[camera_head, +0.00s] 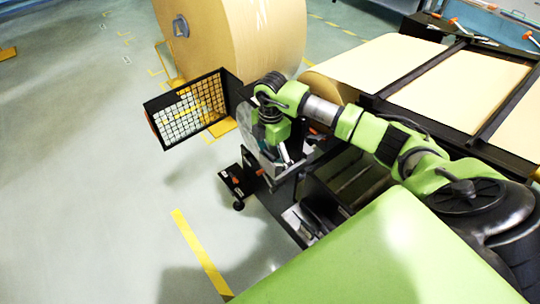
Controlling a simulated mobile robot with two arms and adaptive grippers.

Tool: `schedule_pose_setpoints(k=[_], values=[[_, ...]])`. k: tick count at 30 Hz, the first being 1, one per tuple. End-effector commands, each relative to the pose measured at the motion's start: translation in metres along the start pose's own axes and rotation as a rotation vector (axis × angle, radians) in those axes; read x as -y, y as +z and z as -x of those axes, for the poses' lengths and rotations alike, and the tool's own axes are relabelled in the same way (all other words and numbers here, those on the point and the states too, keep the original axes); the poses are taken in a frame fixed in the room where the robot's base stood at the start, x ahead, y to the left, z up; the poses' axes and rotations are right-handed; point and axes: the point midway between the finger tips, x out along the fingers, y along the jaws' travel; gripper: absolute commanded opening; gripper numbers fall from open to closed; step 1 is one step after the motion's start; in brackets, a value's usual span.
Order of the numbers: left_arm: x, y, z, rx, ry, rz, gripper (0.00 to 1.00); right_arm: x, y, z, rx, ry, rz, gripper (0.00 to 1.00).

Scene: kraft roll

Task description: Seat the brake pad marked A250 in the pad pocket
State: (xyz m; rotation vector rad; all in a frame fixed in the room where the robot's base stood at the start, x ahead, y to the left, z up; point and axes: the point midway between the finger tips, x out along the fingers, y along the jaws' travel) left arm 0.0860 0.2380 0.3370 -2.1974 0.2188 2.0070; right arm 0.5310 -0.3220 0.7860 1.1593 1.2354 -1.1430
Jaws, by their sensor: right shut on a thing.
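My right arm reaches in from the right over the roll stand. My right gripper (285,154) points down beside a clear or grey rounded plate on the stand's near end. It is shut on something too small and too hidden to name. I cannot make out the A250 marking, the brake pad or the pad pocket; the wrist and the stand's frame cover part of that spot. A small dark tray (229,174) with small pale and orange marks sits just left of the gripper. My left gripper is not in view.
An open black mesh guard (187,107) juts out left of the stand. A big kraft roll (235,35) stands behind. Kraft-covered machine beds (450,88) with dark rails lie to the right. The floor at left is clear, with yellow floor marks.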

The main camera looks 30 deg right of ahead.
Motion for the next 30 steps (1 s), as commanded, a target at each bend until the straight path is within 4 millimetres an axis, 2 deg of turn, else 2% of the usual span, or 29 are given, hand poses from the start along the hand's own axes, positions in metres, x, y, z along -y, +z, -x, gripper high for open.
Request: schedule_pose_setpoints(k=[2, 12, 16, 21, 30], values=[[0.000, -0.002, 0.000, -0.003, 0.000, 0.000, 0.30, 0.006, -0.004, 0.006, -0.003, -0.018, 0.006, 0.61], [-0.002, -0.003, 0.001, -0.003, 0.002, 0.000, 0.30, 0.001, -0.004, 0.083, 0.006, 0.000, 0.007, 0.61], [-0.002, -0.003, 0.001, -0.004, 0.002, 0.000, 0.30, 0.000, -0.003, 0.104, 0.009, 0.003, 0.004, 0.61], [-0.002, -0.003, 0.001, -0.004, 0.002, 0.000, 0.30, 0.000, -0.003, 0.118, 0.011, 0.004, 0.004, 0.61], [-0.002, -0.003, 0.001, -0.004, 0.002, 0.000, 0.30, -0.001, -0.003, 0.120, 0.011, 0.005, 0.003, 0.61]])
